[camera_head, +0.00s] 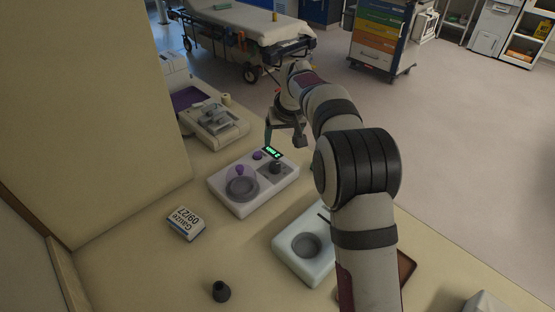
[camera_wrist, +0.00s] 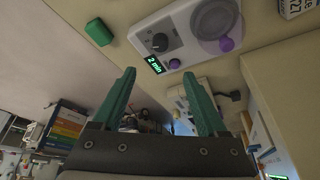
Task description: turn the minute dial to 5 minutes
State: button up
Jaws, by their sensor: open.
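The white device (camera_head: 222,192) stands on the counter in the middle of the head view. Its black dial (camera_head: 277,168) is at its right end, beside a small lit green display (camera_head: 273,153). In the wrist view the dial (camera_wrist: 160,42) has a pale pointer mark, and the display (camera_wrist: 153,65) reads "2 min". My gripper (camera_head: 284,136) is above the far right end of the device.
The device also bears a round grey dish under a clear dome (camera_head: 242,184) and purple knobs. A gauze box (camera_head: 186,223), a black knob-like piece (camera_head: 221,291) and a pale unit with a round well (camera_head: 290,258) stand nearer. A green block (camera_wrist: 99,31) lies beside the device.

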aim_at(276, 164)
jog(key=x, duration=1.5)
jog(key=shift+f, duration=0.25)
jog(key=shift+c, duration=0.3)
grip_shut()
